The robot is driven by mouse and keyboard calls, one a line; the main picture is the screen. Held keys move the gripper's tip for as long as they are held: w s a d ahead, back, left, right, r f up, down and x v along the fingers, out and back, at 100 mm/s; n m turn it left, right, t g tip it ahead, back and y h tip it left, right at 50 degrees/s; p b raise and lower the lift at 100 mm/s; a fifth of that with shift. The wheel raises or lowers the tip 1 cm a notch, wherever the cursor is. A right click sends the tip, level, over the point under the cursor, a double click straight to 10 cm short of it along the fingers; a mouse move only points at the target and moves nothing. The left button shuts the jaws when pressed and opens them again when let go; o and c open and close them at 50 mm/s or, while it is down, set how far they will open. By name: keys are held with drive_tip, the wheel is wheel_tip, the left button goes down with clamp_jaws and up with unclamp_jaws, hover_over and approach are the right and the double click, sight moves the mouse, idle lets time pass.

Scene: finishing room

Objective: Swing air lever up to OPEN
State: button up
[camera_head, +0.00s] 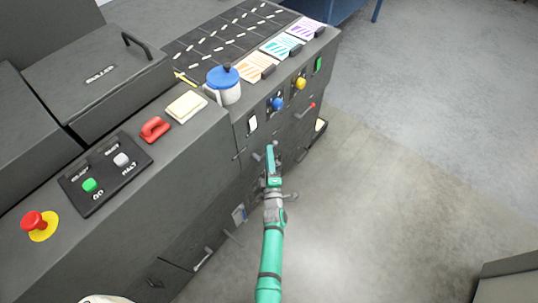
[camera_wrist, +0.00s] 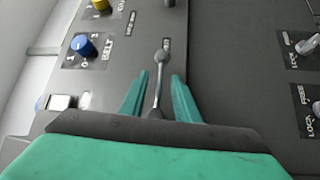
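A gap shows on each side, and the knob reaches beyond the fingertips. In the head view my gripper (camera_head: 270,152) is at the machine's front face, below the blue knob, and hides most of the lever. I cannot read an air or OPEN marking.
A blue knob (camera_head: 277,104), yellow knob (camera_head: 300,83), white switch (camera_head: 252,123) and red-tipped lever (camera_head: 308,108) are on the same face. Lock switches (camera_wrist: 305,45) show at the right in the wrist view. A blue-lidded jug (camera_head: 224,85) stands on top.

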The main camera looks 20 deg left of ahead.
drive_tip(key=shift+w, duration=0.15)
drive_tip(key=shift+c, duration=0.6)
clamp_jaws()
